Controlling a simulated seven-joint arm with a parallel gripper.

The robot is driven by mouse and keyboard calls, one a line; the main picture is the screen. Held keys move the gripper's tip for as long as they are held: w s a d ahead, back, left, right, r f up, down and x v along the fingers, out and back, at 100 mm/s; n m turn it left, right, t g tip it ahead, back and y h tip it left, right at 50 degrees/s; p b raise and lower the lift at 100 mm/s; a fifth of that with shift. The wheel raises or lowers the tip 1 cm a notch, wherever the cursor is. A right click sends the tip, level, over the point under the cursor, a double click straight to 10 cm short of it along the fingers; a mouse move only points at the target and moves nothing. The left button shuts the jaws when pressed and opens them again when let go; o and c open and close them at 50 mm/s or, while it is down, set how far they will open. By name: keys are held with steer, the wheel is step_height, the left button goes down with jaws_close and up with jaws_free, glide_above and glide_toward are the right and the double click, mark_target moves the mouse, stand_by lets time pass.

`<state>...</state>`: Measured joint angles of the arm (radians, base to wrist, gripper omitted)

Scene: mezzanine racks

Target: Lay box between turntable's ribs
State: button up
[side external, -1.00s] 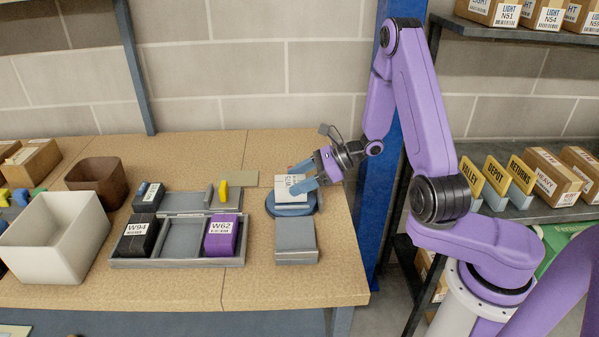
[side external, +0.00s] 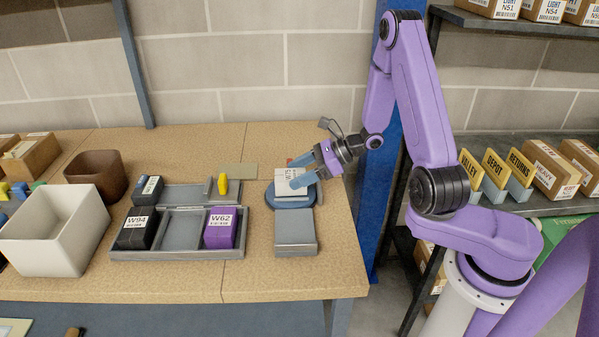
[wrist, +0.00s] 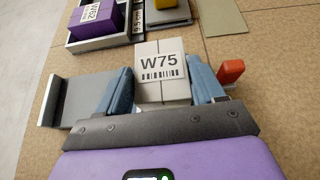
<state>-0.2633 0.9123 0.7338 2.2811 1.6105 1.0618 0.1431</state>
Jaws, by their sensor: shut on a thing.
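A red piece (wrist: 231,70) is beside the right finger. Left is a grey divided tray (side external: 180,254) with a black box (side external: 137,232) and a purple box (side external: 219,233). A white bin (side external: 60,245) stands farther left.

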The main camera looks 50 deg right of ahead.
steer(key=shift+f, duration=0.35)
stand_by(0.5)
steer(key=o, duration=1.2)
steer(key=shift+c, duration=0.2)
steer(key=v, duration=1.7)
steer(key=shift+s, duration=0.15)
steer(key=shift+d+r, duration=0.1)
